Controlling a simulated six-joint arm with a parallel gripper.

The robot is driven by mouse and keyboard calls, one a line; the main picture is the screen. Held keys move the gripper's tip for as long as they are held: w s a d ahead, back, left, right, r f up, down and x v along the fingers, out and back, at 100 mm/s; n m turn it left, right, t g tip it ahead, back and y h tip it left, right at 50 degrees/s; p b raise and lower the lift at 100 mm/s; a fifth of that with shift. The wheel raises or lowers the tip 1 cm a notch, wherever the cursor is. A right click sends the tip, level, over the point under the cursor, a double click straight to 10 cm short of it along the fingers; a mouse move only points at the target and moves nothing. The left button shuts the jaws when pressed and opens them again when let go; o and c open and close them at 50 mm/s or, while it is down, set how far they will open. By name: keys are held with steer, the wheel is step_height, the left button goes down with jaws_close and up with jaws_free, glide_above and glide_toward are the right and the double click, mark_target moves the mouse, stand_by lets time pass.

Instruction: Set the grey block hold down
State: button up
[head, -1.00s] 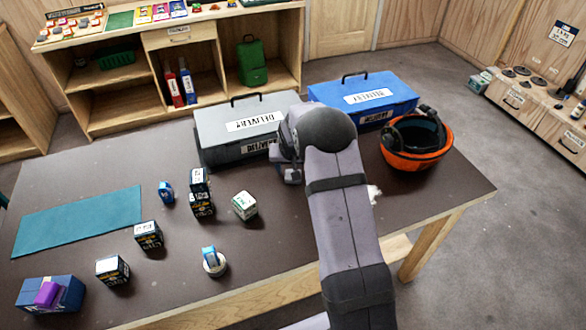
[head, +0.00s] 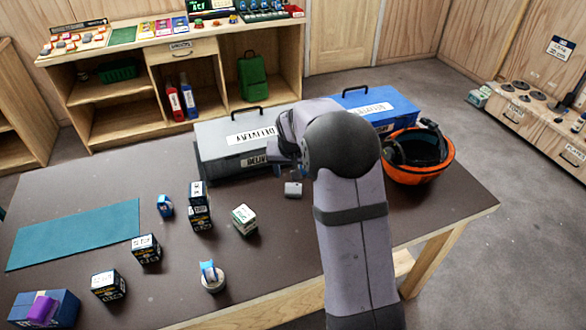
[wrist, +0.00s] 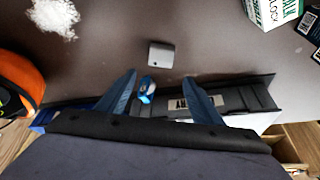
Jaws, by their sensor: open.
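The grey block hold (head: 293,189) sits on the dark table in front of the grey delivery box (head: 218,160). In the wrist view the grey block hold (wrist: 161,55) lies just beyond my open fingertips, apart from them. My gripper (wrist: 159,78) has its two blue fingers spread, with nothing held between them. In the head view my arm hides most of the gripper. A small blue item (wrist: 146,90) shows between the fingers in the wrist view; I cannot tell what it is.
A blue delivery box (head: 390,108) and an orange helmet (head: 420,172) stand to the right. A white powdery pile (wrist: 57,14) lies near the block. Several small cartons, such as a white and green one (head: 244,219), stand to the left near a teal mat (head: 75,236).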

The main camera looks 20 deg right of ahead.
steer(key=shift+v, duration=1.6)
steer(key=shift+s, duration=0.1)
steer(key=s+a+f+n+g, duration=0.1)
steer(key=s+a, duration=0.2)
steer(key=s, duration=0.7)
steer(key=s+a+f+n+g+y, duration=0.1)
steer(key=s+a+n, duration=0.1)
steer(key=s, duration=0.8)
steer(key=s+a+f+n+g, duration=0.1)
steer(key=s+a, duration=0.3)
steer(key=s, duration=0.6)
steer(key=shift+s+a+f+g+y, duration=0.2)
steer(key=shift+s+f+g+y, duration=0.2)
steer(key=shift+f+g, duration=0.15)
steer(key=shift+w, duration=0.1)
steer(key=shift+r+p, duration=0.55)
steer(key=shift+r, duration=0.2)
